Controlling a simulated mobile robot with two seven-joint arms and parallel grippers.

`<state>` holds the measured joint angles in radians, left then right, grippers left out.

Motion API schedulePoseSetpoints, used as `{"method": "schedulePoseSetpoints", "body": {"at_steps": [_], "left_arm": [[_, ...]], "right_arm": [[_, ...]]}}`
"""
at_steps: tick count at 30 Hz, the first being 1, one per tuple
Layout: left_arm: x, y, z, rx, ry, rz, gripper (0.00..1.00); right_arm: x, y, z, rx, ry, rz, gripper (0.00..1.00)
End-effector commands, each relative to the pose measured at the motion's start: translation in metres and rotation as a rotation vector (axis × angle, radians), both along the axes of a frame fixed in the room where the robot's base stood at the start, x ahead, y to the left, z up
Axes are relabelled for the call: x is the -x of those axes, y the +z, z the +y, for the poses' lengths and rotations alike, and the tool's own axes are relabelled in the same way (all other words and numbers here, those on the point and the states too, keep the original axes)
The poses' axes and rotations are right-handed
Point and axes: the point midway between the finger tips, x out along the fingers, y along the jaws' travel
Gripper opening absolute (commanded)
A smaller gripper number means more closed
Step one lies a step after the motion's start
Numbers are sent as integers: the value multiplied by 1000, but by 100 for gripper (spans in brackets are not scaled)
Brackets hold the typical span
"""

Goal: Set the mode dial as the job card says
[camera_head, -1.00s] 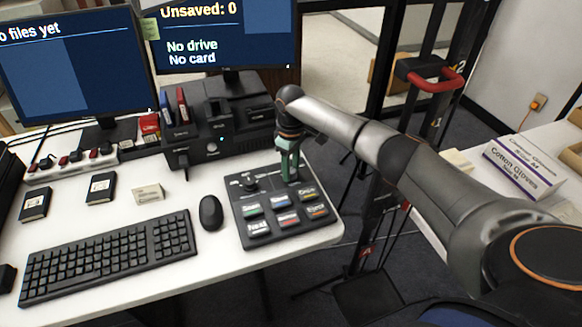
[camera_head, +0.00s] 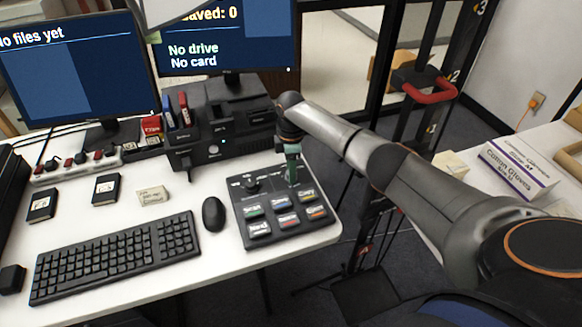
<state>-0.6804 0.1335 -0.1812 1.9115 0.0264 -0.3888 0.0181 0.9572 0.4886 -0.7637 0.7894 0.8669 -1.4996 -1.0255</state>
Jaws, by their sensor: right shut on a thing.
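The black control panel (camera_head: 288,238) lies near the desk's right edge, with several coloured, labelled keys. A black knob (camera_head: 251,184) shows at its upper left. My right gripper (camera_head: 292,177) points down at the panel's upper right and is shut on a small part there, likely the mode dial. The fingers hide that part, so its setting cannot be read. A small cream card (camera_head: 153,196) lies left of the mouse; its print is too small to read, and I cannot tell if it is the job card. My left gripper is not in view.
A keyboard (camera_head: 115,258) and mouse (camera_head: 213,214) lie left of the panel. Behind stand a black drive unit (camera_head: 225,135) and two monitors; the right one (camera_head: 245,40) reads "No drive, No card". A pale flat thing (camera_head: 172,10) covers its upper left corner.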

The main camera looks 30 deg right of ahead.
Motion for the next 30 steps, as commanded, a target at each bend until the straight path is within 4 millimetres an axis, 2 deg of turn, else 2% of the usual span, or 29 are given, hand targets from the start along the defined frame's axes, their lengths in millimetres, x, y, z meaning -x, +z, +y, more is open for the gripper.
{"method": "schedulePoseSetpoints", "body": {"at_steps": [30], "left_arm": [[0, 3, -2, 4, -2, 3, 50]], "right_arm": [[0, 0, 1, -4, 965, 0, 0]]}}
